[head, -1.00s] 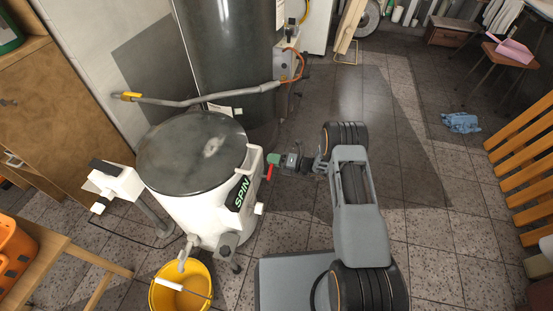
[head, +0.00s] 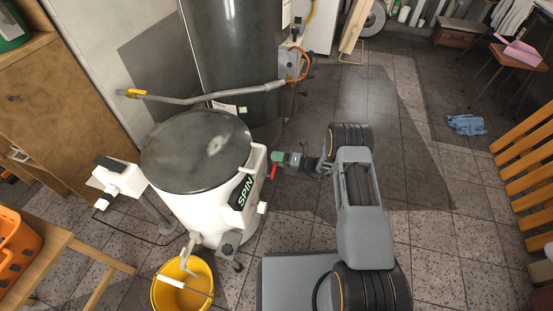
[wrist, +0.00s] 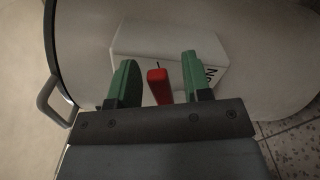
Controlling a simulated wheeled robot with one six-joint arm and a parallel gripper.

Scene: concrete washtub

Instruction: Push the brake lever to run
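The white spin dryer (head: 190,210) with a dark lid and a SPIN label stands left of my arm in the head view. The red brake lever (head: 274,173) sticks out on its right side. In the wrist view the lever (wrist: 159,86) stands between the two green fingers of my gripper (wrist: 158,80), with a gap on either side. My gripper (head: 276,158) is open and at the lever in the head view. Behind the lever is a white housing (wrist: 205,45) with partly hidden dark lettering. Whether a finger touches the lever I cannot tell.
A yellow bucket (head: 182,290) stands below the spout in front of the dryer. A dark cylindrical tank (head: 232,50) and a grey hose (head: 200,98) are behind it. A wooden bench (head: 50,260) is at left. The tiled floor to the right is mostly clear.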

